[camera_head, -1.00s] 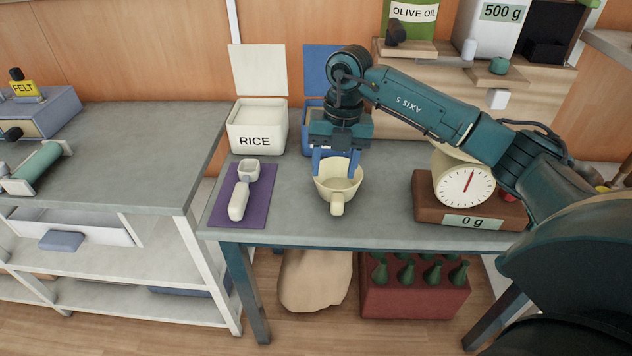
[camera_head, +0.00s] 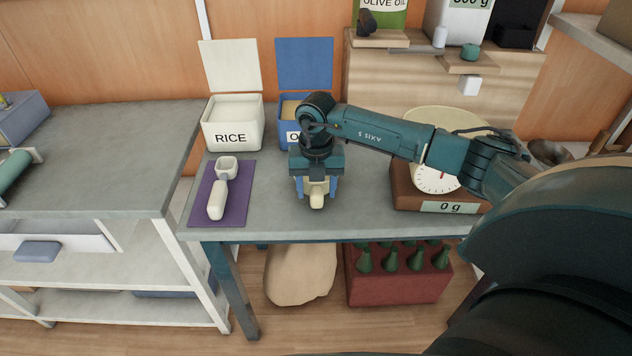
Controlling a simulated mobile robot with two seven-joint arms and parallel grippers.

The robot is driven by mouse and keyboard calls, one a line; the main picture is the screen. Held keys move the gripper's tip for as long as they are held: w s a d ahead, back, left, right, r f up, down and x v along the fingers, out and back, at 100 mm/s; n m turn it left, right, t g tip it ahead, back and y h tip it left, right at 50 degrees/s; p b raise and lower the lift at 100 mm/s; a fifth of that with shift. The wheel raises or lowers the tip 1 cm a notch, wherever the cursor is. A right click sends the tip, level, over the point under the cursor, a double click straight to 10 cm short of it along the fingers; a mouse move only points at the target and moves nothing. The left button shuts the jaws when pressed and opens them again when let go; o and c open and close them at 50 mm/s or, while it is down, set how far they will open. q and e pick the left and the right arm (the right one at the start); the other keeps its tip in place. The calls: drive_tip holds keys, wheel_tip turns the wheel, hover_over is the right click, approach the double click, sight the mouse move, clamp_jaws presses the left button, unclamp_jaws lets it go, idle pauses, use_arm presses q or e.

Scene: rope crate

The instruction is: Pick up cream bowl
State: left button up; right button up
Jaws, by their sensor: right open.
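The cream bowl (camera_head: 317,199) stands on the grey table (camera_head: 268,216). It has a stubby handle that points toward the table's front edge. Most of the bowl is hidden under my right gripper (camera_head: 316,188), so only the handle and a little of the near side show. My right gripper points down over the bowl, with a blue finger on each side of the handle. The fingers are apart. Whether they touch the bowl cannot be told. My left gripper is not in view.
A white scoop (camera_head: 217,198) lies on a purple mat (camera_head: 201,213) to the left. A white rice bin (camera_head: 232,139) and an open blue bin (camera_head: 293,137) stand behind. A scale (camera_head: 440,206) reading 0 g stands right, under my right arm. Table is clear between mat and bowl.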

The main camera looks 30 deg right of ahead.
drive_tip(key=shift+f, duration=0.8)
drive_tip(key=shift+c, duration=0.3)
clamp_jaws()
